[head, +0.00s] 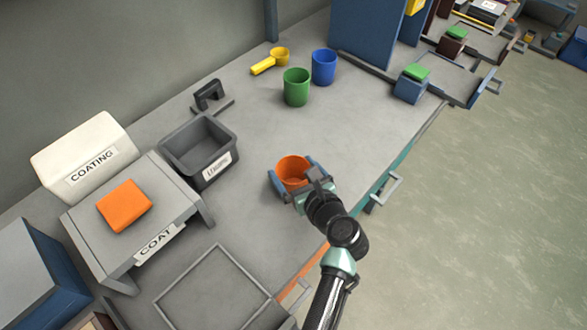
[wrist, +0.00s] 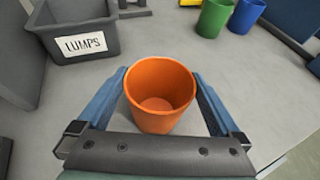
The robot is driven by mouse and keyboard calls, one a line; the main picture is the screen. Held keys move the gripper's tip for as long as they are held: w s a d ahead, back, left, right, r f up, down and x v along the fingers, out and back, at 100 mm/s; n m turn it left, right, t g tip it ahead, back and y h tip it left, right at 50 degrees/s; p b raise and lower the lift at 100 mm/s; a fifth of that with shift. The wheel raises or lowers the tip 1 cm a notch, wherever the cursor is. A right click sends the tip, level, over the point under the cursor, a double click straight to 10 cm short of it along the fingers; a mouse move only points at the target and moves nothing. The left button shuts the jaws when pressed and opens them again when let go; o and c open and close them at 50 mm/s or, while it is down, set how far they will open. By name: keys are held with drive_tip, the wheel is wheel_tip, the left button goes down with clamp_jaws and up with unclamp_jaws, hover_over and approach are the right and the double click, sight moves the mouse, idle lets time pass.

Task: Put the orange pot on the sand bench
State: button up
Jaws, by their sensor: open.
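The orange pot (head: 293,170) stands upright on the grey bench top, in the middle of the head view. In the wrist view the orange pot (wrist: 160,98) is seen from above and looks empty. My gripper (head: 295,182) is open, with one blue finger on each side of the pot. In the wrist view my gripper (wrist: 160,92) shows small gaps between its fingers and the pot's wall. A bench marked as the sand bench is not readable in either view.
A grey bin (head: 200,152) labelled LUMPS stands left of the pot. A COAT stand (head: 172,207) holds an orange block (head: 125,205).

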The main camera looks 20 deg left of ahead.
drive_tip(key=p+v, duration=0.2)
drive_tip(key=v, duration=1)
drive_tip(key=w+d+r+n+t+h, duration=0.1)
drive_tip(key=w+r+n+t+h, duration=0.3)
drive_tip(key=r, duration=0.7)
drive_tip(key=w+d+r+n+t+y, duration=0.1)
drive_tip(key=w+d+r+n+t, duration=0.1)
drive_tip(key=r+n, duration=0.7)
drive_tip(key=w+d+r+n+t+h, duration=0.1)
drive_tip(key=w+r+n+t+h, duration=0.2)
drive_tip(key=r, duration=1.1)
drive_tip(key=s+d+r+n+t+h, duration=0.2)
drive_tip(key=s+r+n+t, duration=0.2)
drive_tip(key=s+r, duration=0.3)
drive_tip(key=s+d+r+n+t+h, duration=0.1)
drive_tip(key=s+r+n+t, duration=0.4)
drive_tip(key=r, duration=1.3)
drive_tip(key=shift+s+d+n+h, duration=0.45)
drive_tip(key=shift+s+n, duration=0.25)
drive_tip(key=shift+s, duration=0.2)
